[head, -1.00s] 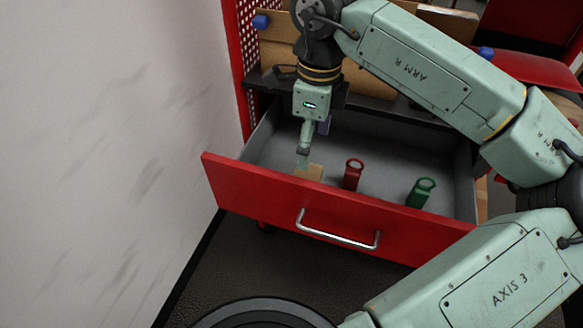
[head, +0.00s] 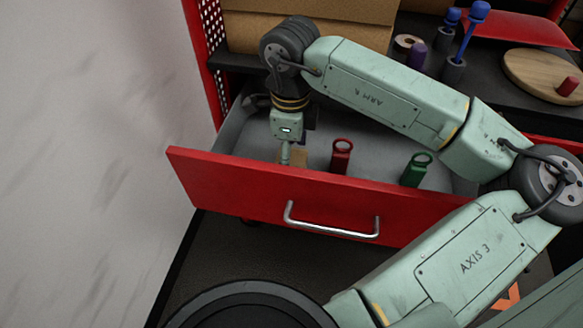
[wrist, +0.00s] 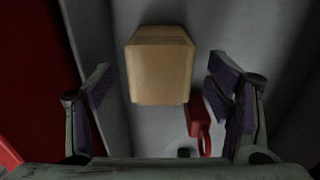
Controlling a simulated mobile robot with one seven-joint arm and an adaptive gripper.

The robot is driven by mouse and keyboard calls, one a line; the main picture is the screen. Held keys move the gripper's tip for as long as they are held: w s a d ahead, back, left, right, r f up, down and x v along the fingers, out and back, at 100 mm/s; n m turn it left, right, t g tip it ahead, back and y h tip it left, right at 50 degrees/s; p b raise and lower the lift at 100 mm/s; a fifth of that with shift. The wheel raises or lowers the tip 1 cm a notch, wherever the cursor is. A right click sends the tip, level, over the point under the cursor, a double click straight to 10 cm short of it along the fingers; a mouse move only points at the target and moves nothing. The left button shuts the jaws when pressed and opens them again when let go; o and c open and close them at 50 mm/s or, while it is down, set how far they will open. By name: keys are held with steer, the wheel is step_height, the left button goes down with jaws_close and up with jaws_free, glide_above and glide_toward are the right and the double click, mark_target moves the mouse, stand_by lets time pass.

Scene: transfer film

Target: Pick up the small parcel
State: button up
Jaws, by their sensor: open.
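The small parcel (wrist: 160,70) is a tan box lying on the grey floor of the open red drawer (head: 270,190). In the wrist view it lies between and a little beyond the two fingers of my gripper (wrist: 165,100), with a gap on each side. My gripper is open and empty, and reaches down into the left part of the drawer. In the head view the parcel (head: 298,158) is mostly hidden behind my gripper (head: 290,155) and the drawer front.
A red tagged piece (head: 341,157) stands just right of the parcel, also seen close by in the wrist view (wrist: 198,125). A green one (head: 416,170) stands farther right. The drawer's walls surround my gripper. Cardboard boxes (head: 310,38) and a round wooden board (head: 545,75) sit above.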

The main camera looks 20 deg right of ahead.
steer(key=shift+s+f+p, duration=0.1)
steer(key=shift+f+p, duration=0.25)
steer(key=shift+f, duration=1.45)
steer(key=c, duration=1.4)
